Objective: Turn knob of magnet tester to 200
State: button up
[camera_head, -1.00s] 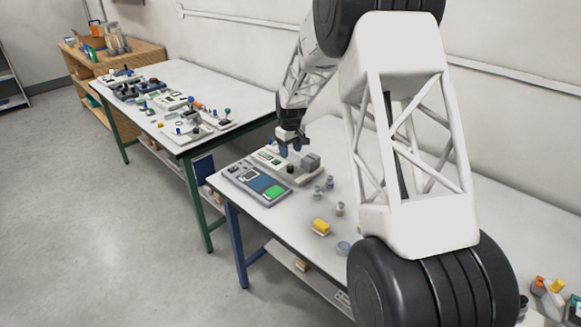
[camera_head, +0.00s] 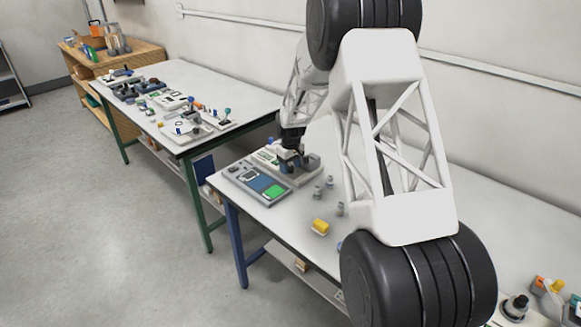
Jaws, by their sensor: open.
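A light flat device (camera_head: 266,158) with a small green display and a grey block at its right end stands near the back of the near table. A grey-blue panel (camera_head: 250,181) with a bright green screen lies just in front of it. No label is legible, so I cannot tell for certain which is the magnet tester. My gripper (camera_head: 293,165) is open and low over the right part of the light device, close to the grey block. It hides that part. No knob can be made out, and I cannot tell whether the fingers touch anything.
Small grey weights (camera_head: 329,182) and a yellow block (camera_head: 320,227) lie on the near table (camera_head: 285,222), right of the panel. Another table (camera_head: 215,85) with many small devices stands at the left. The wall runs behind. My arm covers much of the near table's right side.

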jog(key=shift+f, duration=0.1)
jog(key=c, duration=0.9)
jog(key=shift+c, duration=0.2)
jog(key=shift+m, duration=0.3)
jog(key=m, duration=0.8)
jog(key=o, duration=0.9)
